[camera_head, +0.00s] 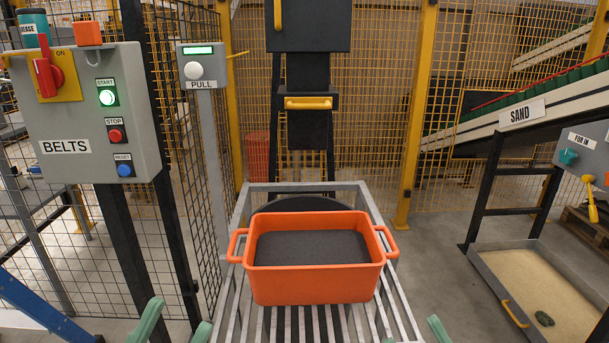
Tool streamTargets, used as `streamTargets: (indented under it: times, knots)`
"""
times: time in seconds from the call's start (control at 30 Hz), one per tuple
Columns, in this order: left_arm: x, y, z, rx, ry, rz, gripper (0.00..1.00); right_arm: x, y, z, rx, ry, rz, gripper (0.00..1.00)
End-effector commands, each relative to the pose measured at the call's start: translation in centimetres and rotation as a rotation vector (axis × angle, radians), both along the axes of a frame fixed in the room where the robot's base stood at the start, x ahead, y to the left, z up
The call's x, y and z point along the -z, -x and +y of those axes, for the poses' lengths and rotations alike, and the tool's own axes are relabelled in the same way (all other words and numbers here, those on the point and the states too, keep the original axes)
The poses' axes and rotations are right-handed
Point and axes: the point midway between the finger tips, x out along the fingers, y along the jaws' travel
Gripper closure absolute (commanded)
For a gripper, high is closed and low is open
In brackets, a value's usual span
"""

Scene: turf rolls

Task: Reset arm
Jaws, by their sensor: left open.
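My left gripper (180,316) shows at the bottom edge, left of centre, as two green fingers held apart. It is open, and nothing shows between the fingers. Of my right gripper (436,328), only a green finger tip and a small green trace show at the bottom edge, right of centre. The rest of it is out of frame, so its jaw state is unclear. Both grippers are below and outside an orange tub (315,285) with two side handles. The tub holds dark material (312,247) and stands on a grey slatted rack (408,325).
The BELTS panel (88,140), with a red switch and lit green START button, stands at left beside the PULL post (202,66). Yellow mesh fencing (380,120) closes the back. A SAND conveyor (525,110) and sand tray (480,265) are at right. Floor between rack and tray is clear.

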Motion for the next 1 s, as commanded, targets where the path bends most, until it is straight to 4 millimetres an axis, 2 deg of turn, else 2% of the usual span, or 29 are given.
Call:
streamTargets:
  times: [0.03,0.13,0.2,0.37,0.57,0.73,0.87,1.0]
  knots:
    - [0.0,0.0,0.0,0.000,0.000,0.000,0.50,-1.8,0.5,0.0,-0.031,-0.059,0.003,0.50]
    - [0.0,0.0,0.0,0.000,0.000,0.000,0.50,-4.8,1.6,-0.1,-0.099,-0.167,0.018,0.50]
    - [-0.4,-1.1,0.2,-0.014,-0.001,0.063,0.50,-4.8,0.3,-0.2,-0.078,-0.163,0.088,0.50]
    - [0.7,-3.4,0.6,-0.046,-0.003,0.207,0.50,-3.7,-2.0,-0.6,-0.033,-0.164,0.227,0.50]
    - [2.9,-6.0,1.3,-0.092,-0.007,0.433,0.50,-1.4,-4.6,-1.3,0.033,-0.166,0.448,0.50]
    - [6.2,-7.3,2.2,-0.144,-0.015,0.707,0.50,1.9,-5.9,-2.3,0.109,-0.167,0.718,0.50]
    - [9.4,-6.9,2.9,-0.181,-0.020,0.932,0.50,5.1,-5.6,-3.0,0.166,-0.168,0.937,0.50]
    - [12.7,-5.0,3.6,-0.216,-0.026,1.171,0.50,8.5,-3.6,-3.6,0.223,-0.166,1.173,0.50]
